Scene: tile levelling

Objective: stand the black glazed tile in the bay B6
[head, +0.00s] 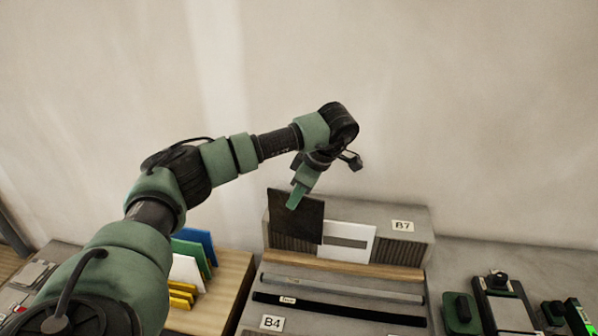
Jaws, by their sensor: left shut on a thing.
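The black glazed tile (308,225) is dark and square, and it stands slightly tilted at the left part of the grey slotted rack (412,248). My left gripper (296,198) is shut on the tile's upper part, reaching it from above. The tile covers part of the rack's front, and I cannot tell whether its lower edge is in a slot or in front of it. The label B7 (403,226) shows at the rack's right. No label B6 is readable. My right gripper is out of view.
A white panel with a grey band (347,241) stands just right of the tile. In front are long bars (340,289) and a label B4 (271,322). Blue, green, white and yellow tiles (190,262) stand at left. Dark green and black devices (500,305) lie at right.

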